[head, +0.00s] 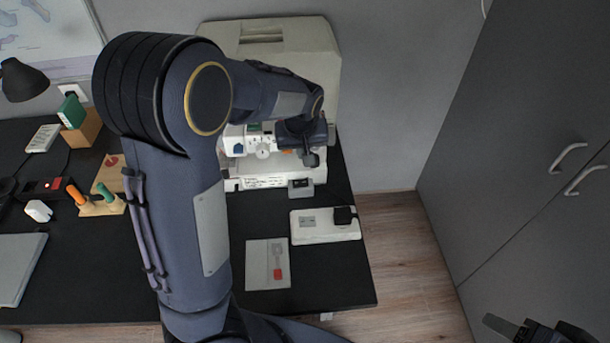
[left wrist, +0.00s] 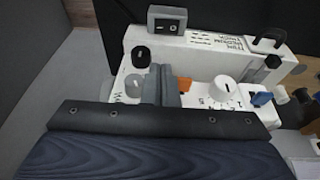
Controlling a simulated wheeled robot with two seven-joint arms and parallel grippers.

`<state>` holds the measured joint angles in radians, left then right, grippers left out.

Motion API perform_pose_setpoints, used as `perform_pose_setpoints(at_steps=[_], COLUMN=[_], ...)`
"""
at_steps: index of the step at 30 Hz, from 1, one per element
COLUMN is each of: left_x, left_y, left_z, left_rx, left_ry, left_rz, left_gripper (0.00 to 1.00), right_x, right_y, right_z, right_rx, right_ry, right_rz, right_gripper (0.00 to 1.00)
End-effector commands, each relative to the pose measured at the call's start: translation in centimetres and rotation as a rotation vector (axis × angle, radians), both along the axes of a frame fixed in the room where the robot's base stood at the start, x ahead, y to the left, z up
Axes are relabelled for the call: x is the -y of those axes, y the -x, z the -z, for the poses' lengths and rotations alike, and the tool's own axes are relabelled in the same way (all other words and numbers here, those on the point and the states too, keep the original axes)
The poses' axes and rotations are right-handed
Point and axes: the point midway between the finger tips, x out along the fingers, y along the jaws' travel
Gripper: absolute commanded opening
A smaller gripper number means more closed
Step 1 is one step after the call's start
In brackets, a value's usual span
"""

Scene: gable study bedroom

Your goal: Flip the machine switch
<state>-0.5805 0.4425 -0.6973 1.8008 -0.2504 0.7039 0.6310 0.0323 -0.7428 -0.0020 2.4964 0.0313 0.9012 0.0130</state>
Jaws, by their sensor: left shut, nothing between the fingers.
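The white machine (head: 265,170) stands at the back of the black desk, and my left arm covers part of it. Its switch (head: 300,187) is a small grey box with a black rocker at the machine's lower right front. The switch also shows at the top of the left wrist view (left wrist: 167,19), with a light mark on the rocker. My left gripper (head: 311,157) is shut and empty. It is over the machine's right part, apart from the switch. Its fingers (left wrist: 160,84) show among the machine's knobs. My right gripper (head: 538,330) is partly cut off at the lower right, away from the desk.
A beige case (head: 290,40) stands behind the machine. A white block with a black plug (head: 325,225) and a grey card with a red square (head: 268,265) lie in front. A wooden tool holder (head: 101,207) is at left. A dark wardrobe (head: 530,130) stands right.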

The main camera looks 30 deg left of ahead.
Motion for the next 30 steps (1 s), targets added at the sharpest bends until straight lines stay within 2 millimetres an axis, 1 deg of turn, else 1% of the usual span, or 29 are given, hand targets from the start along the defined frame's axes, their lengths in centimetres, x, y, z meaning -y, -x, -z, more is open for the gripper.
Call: perform_pose_setpoints(at_steps=[1,5,9,13,16,18,22,30], left_x=[-0.1,-0.5,-0.8,-1.1,-0.8,-0.7,-0.6,-0.6], left_y=[-0.1,-0.7,-1.6,-2.2,-2.4,-2.4,-2.5,-2.6], left_z=[0.9,3.5,6.4,8.9,10.4,11.2,12.2,12.5], left_rx=[-0.005,-0.008,-0.008,-0.007,-0.006,-0.005,-0.003,0.000], left_ry=[-0.002,-0.003,-0.001,-0.001,0.000,0.000,0.001,0.002], left_rz=[0.000,-0.003,-0.003,-0.002,0.000,0.001,0.000,-0.001], left_gripper=[0.00,0.00,0.00,0.00,0.00,0.00,0.00,0.00], right_x=[0.0,0.0,0.0,0.0,0.0,0.0,0.0,0.0], right_y=[0.0,0.0,0.0,0.0,0.0,0.0,0.0,0.0], right_z=[0.1,0.2,0.2,0.2,0.0,-0.1,-0.1,-0.1], right_rx=[0.000,0.000,0.000,0.000,0.000,0.000,0.000,0.000], right_ry=[0.000,0.000,0.000,0.000,0.000,0.000,0.000,0.000], right_rz=[0.000,0.000,0.000,0.000,0.000,0.000,0.000,0.000], right_gripper=[0.53,0.53,0.53,0.53,0.53,0.53,0.53,0.53])
